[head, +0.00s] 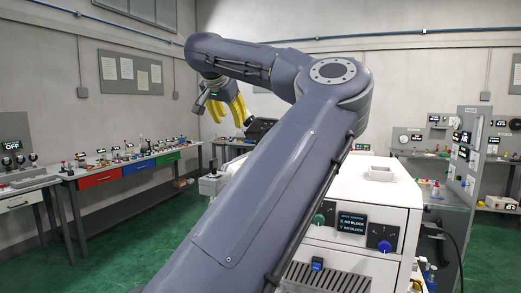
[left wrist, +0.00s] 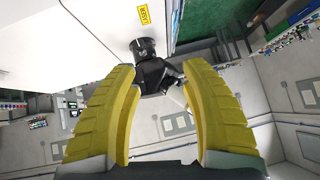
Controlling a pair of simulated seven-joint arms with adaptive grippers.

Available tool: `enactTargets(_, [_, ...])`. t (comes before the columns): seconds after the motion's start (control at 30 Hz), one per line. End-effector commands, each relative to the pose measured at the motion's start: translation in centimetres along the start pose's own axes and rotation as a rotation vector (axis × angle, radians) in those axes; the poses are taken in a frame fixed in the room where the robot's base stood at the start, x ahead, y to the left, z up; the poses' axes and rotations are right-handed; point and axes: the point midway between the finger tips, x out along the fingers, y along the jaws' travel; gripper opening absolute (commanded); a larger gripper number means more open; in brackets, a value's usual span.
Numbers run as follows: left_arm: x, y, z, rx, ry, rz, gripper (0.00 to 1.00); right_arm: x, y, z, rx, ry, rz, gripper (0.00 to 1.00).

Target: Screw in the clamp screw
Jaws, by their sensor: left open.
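My left gripper (head: 229,108) has yellow fingers and hangs from the bent arm near the upper left of the machine in the head view. In the left wrist view its two fingers (left wrist: 160,74) are spread apart with nothing held between them. A dark round knob (left wrist: 144,46) stands beyond the fingertips by a white machine face, with a black body (left wrist: 152,75) below it. I cannot tell for sure whether this knob is the clamp screw. In the head view a dark part (head: 260,128) shows just right of the fingers, partly hidden by my arm. My right gripper is out of view.
The white machine (head: 345,238) with knobs and a small display (head: 353,223) stands behind my arm. A bench with red, blue and green drawers (head: 150,167) lines the left wall. A panel bench (head: 440,165) stands at right. Green floor is open between.

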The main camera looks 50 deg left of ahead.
Motion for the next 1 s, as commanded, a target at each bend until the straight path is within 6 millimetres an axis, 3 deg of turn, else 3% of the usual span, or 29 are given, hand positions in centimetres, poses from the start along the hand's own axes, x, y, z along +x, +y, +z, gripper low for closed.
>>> enactTargets(0.13, [-0.1,2.0,-0.6,-0.076,0.021,0.089,0.45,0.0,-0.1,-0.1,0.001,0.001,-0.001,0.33])
enactTargets(0.37, [0.5,3.0,-0.8,-0.121,0.027,0.131,0.45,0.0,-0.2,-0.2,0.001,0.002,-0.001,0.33])
enactTargets(0.57, [3.2,3.3,-0.9,-0.12,0.026,0.128,0.45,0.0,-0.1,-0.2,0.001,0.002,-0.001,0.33])
enactTargets(1.0, [11.2,4.3,-1.2,-0.118,0.026,0.128,0.45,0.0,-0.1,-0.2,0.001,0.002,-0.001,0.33])
